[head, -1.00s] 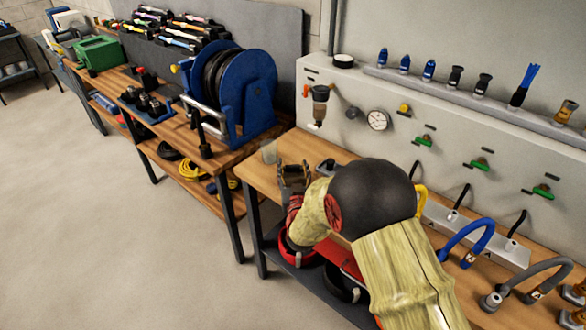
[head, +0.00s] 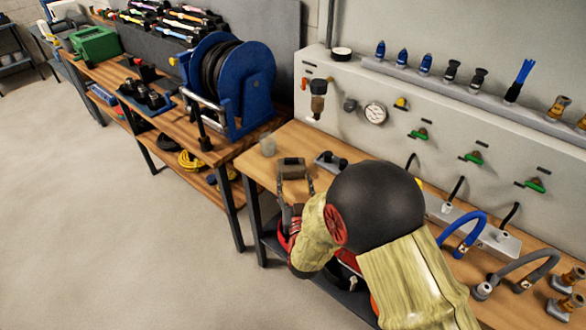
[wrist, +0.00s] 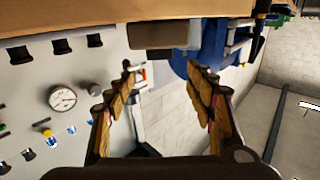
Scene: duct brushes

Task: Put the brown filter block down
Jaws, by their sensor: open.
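The brown filter block (head: 292,168) sits on the near left end of the wooden bench, just beyond my fingertips. In the wrist view, which is upside down, the block (wrist: 160,34) shows at the top against the bench top, clear of the fingers. My gripper (head: 296,186) is at the bench's front edge with its fingers spread and nothing between them. The wrist view shows the same open gripper (wrist: 163,80) with a wide gap between its ribbed, brownish pads. My arm hides part of the bench to the right.
A small translucent cup (head: 268,145) stands just left of the block. A dark fitting on a small plate (head: 330,160) is to its right. A blue hose reel (head: 232,85) stands on the neighbouring bench. A grey panel (head: 440,105) with a gauge (head: 376,113) rises behind.

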